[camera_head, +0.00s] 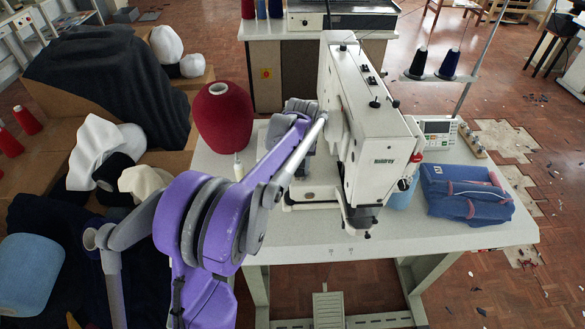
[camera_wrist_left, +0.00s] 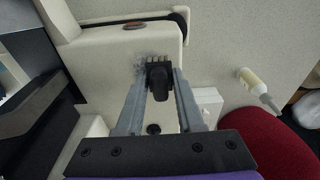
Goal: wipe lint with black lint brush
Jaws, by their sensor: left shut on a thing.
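My left gripper (camera_wrist_left: 158,82) is shut on the black lint brush (camera_wrist_left: 158,84) in the left wrist view. The brush's bristled end points away from the fingers, towards the off-white body of the sewing machine (camera_wrist_left: 100,60). A grey fuzzy patch of lint (camera_wrist_left: 143,72) lies on that surface, right beside the bristles. I cannot tell whether the bristles touch it. In the head view my purple left arm reaches to the left side of the sewing machine (camera_head: 372,130), and its fingers and the brush are hidden there. My right gripper is in neither view.
A red thread cone (camera_head: 223,120) stands left of my arm, close by. A small white bottle (camera_head: 238,167) is on the table (camera_head: 450,235). Folded blue fabric (camera_head: 465,195) and a control box (camera_head: 437,132) lie to the right. Dark cloth and cones crowd the left.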

